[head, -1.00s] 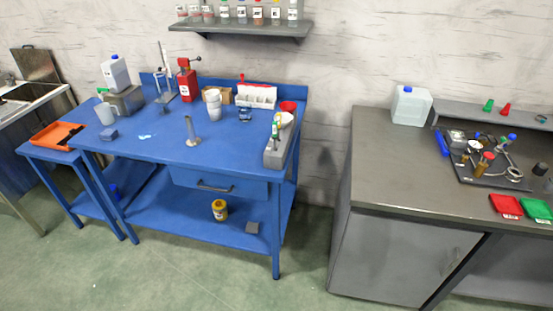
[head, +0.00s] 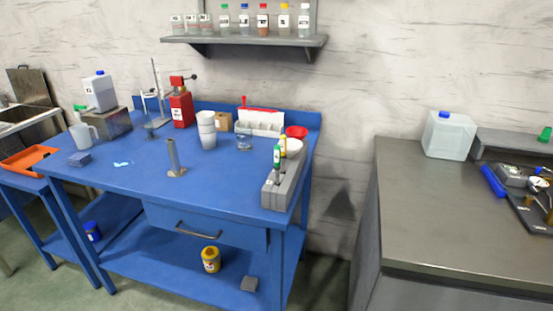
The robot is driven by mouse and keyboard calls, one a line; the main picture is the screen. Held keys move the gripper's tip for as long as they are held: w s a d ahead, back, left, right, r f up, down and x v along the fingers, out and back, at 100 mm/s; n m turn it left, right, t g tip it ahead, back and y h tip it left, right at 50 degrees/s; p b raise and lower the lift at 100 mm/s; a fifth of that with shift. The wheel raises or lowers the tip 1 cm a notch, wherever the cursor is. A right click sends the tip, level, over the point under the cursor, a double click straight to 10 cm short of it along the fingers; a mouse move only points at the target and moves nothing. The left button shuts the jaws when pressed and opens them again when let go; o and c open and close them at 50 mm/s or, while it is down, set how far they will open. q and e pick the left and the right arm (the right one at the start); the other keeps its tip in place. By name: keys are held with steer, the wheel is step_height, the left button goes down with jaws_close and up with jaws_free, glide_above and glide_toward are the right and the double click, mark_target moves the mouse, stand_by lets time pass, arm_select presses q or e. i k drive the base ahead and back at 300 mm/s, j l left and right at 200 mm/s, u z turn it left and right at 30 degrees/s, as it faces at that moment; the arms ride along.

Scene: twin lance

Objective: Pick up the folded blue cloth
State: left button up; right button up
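A small folded blue cloth (head: 79,159) lies on the left part of the blue workbench (head: 115,178), near its left edge. It is just in front of a grey-white mug (head: 83,136). Neither of my grippers shows in the head view.
A pale spill (head: 122,164) and a metal cylinder on a base (head: 174,160) are right of the cloth. An orange tray (head: 25,160) is left of it. A canister (head: 100,90) stands behind. A grey holder (head: 284,186) is at the bench's right end. Open floor lies in front.

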mark_target(81, 159)
steer(key=u, duration=1.25)
